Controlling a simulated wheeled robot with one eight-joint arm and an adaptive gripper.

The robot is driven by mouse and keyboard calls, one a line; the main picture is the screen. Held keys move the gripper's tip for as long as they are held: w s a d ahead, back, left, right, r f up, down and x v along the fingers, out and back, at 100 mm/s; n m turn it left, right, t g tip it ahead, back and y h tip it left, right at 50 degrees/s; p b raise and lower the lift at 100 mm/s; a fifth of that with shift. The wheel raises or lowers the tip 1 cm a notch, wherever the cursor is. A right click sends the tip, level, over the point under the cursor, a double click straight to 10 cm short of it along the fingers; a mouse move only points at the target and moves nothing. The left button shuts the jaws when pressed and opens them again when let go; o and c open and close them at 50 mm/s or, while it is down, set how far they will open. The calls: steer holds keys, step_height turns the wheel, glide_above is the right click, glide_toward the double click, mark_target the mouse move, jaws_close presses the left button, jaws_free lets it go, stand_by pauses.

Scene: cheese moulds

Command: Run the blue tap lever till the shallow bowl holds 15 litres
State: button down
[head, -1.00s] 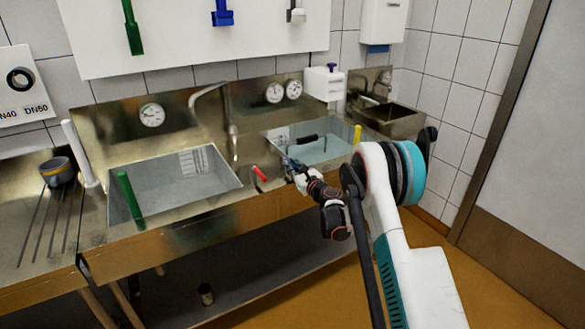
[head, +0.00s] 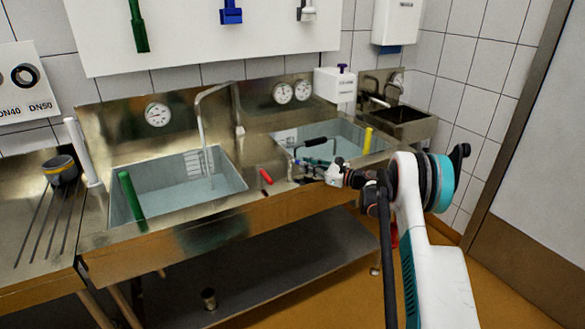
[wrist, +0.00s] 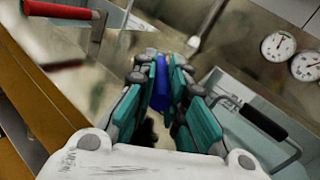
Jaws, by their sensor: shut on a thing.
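My gripper (wrist: 162,85) is shut on the blue tap lever (wrist: 161,94), which shows between the teal finger pads in the wrist view. In the head view my gripper (head: 302,166) is at the front ledge, between the two basins. The curved tap spout (head: 202,98) points over the left basin (head: 150,170). A pale streak runs down from its end into that basin, past a marked scale (head: 193,163) on the back wall. The right basin (head: 345,133) lies behind my gripper. I cannot tell for sure which basin is the shallow bowl, or read the level.
A red lever (head: 265,176) is on the ledge left of my gripper. A green stick (head: 131,195) and a yellow stick (head: 367,140) stand at the basins. A black handle (head: 320,140) crosses the right basin. Dials (head: 158,114) are on the back panel.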

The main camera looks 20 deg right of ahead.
steer(key=shift+w+d+n+g+y, duration=0.25)
steer(key=shift+n+g+y, duration=0.15)
steer(key=shift+g+y, duration=0.1)
steer(key=shift+r, duration=0.1)
steer(key=c, duration=1.6)
jaws_free()
steer(key=shift+o, duration=0.2)
steer(key=v, duration=1.2)
steer(key=shift+w, duration=0.1)
